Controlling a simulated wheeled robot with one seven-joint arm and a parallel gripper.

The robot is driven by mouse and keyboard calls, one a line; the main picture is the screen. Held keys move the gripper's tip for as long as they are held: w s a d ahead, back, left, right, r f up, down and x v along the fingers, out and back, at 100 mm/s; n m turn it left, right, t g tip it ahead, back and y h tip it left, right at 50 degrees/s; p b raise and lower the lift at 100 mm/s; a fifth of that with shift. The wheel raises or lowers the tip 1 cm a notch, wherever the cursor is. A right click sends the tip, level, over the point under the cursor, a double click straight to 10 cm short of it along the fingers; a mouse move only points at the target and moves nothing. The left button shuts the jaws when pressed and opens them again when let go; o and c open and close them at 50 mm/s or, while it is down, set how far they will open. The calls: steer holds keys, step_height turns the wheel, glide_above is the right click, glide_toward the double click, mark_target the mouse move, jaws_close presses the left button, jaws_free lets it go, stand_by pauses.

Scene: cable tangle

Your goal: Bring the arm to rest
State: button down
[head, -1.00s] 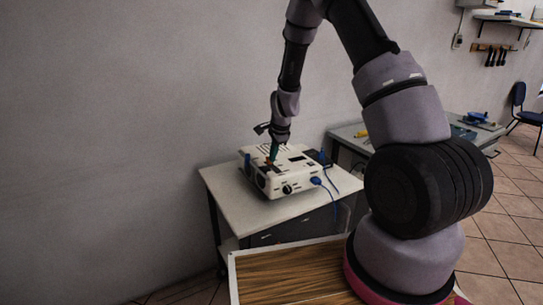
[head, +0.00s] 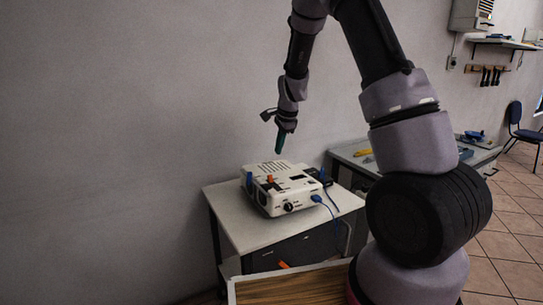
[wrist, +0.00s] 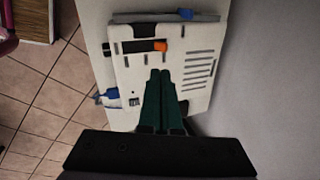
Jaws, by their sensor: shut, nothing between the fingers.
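My gripper (head: 280,143) hangs from my raised arm above the white device, pointing down, its dark green fingers together and empty. In the wrist view the closed green fingers (wrist: 161,102) show in front of the device's top, with clear air between in the head view. The white boxy device (head: 284,201) sits on a small white-topped table, with a dark knob and a blue plug on its front. An orange part (wrist: 160,46) lies by a dark slot on its top.
The small table (head: 235,226) stands against the grey wall. A blue cable (head: 330,207) runs from the device over the table edge. A second bench (head: 349,157) with tools is at the right behind my arm. A blue chair (head: 523,133) stands far right. Open air surrounds my gripper.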

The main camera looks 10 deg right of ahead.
steer(key=s+d+r+n+t+y, duration=0.1)
steer(key=s+r+n, duration=0.2)
steer(key=s+r, duration=0.55)
steer(key=s+d+r+n+t+y, duration=0.1)
steer(key=s+r+n, duration=0.35)
steer(key=r, duration=0.75)
steer(key=s+d+r+n+t, duration=0.1)
steer(key=s+r+n, duration=0.1)
steer(key=s, duration=0.8)
steer(key=s+d+r+n+h, duration=0.1)
steer(key=s+r+n, duration=0.1)
steer(key=s, duration=0.8)
steer(key=shift+s+r+t, duration=0.2)
steer(key=shift+r+t, duration=0.2)
steer(key=shift+r, duration=0.25)
